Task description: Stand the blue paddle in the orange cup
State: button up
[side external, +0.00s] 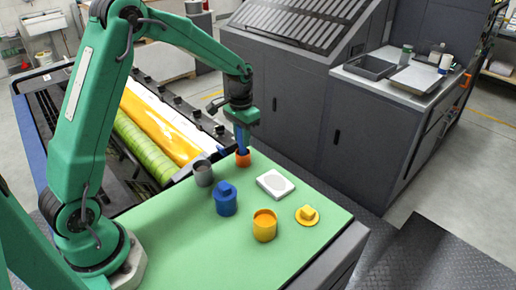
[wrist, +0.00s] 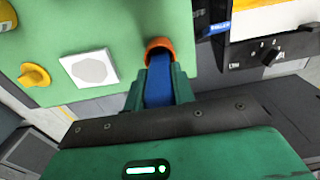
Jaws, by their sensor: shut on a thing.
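My gripper (side external: 241,122) is above the far edge of the green table top, pointing down and shut on the blue paddle (side external: 239,138). In the wrist view the blue paddle (wrist: 158,82) lies between the two green fingers of my gripper (wrist: 160,92). The orange cup (side external: 243,159) stands near the table's far edge, directly under the gripper. In the wrist view the orange cup's rim (wrist: 160,43) is at the paddle's far end. The paddle's lower end appears to be at or inside the cup's mouth; its depth is hidden.
A grey cup (side external: 203,174) stands left of the orange cup. The green table top (side external: 180,245) is clear at the front.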

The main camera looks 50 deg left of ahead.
jog(key=o, duration=1.1)
jog(key=shift+c, duration=0.2)
jog(key=shift+r, duration=0.15)
notch_tip(320, 180, up, 7)
jog(key=shift+r, duration=0.3)
jog(key=shift+s+d+r, duration=0.1)
jog(key=shift+s+r, duration=0.1)
jog(key=shift+r, duration=0.1)
jog(key=s+d+r+t, duration=0.3)
jog(key=s+d+r, duration=0.1)
jog(key=s+r, duration=0.5)
jog(key=s+d+t, duration=0.2)
jog(key=s+d, duration=0.1)
jog(key=s, duration=1.2)
jog(key=shift+d+f+t, duration=0.2)
jog(key=shift+f+t, duration=0.05)
jog(key=shift+t, duration=0.05)
